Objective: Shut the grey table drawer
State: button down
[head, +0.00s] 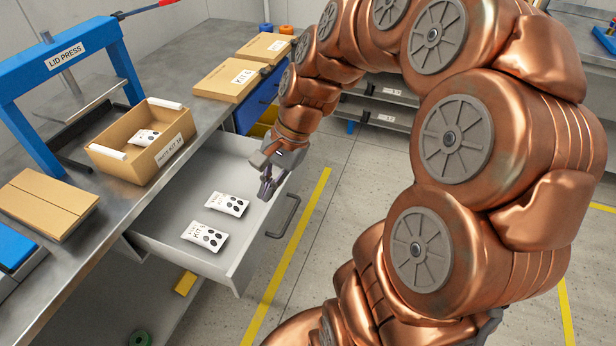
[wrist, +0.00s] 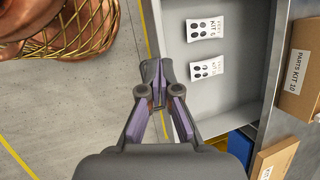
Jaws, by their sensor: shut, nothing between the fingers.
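The grey table drawer (head: 165,226) stands pulled out from under the metal workbench in the head view. Its dark bar handle (head: 285,216) is on the front panel, facing right. Two white kit packets lie inside, one (head: 227,204) farther back and one (head: 205,236) nearer. The drawer also shows in the wrist view (wrist: 240,105), with both packets in it. My gripper (head: 267,190) is shut and empty. In the head view it overlaps the drawer's far front corner, near the handle. In the wrist view its fingertips (wrist: 158,98) lie by the drawer's front edge; I cannot tell whether they touch it.
On the workbench (head: 100,210) stand a blue lid press (head: 72,55), an open parts box (head: 118,158) and closed cardboard boxes (head: 48,203). Blue and yellow bins (head: 258,100) sit beyond the drawer. The floor (head: 330,225) right of the drawer is clear, with yellow lines.

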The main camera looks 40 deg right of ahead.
jog(key=w+d+f+m+t+b, duration=0.2)
jog(key=d+f+m+b, duration=0.15)
jog(key=d+m, duration=0.4)
jog(key=w+d+f+m+t+b, duration=0.25)
jog(key=d+f+m, duration=0.2)
jog(key=d, duration=0.65)
jog(key=w+d+f+m+t+b, duration=0.1)
jog(key=d+f+m+t+b, duration=0.1)
jog(key=d+f+m, duration=0.5)
jog(key=n, duration=0.2)
send_near(300, 172)
jog(key=shift+x, duration=3.15)
jog(key=shift+d, duration=0.15)
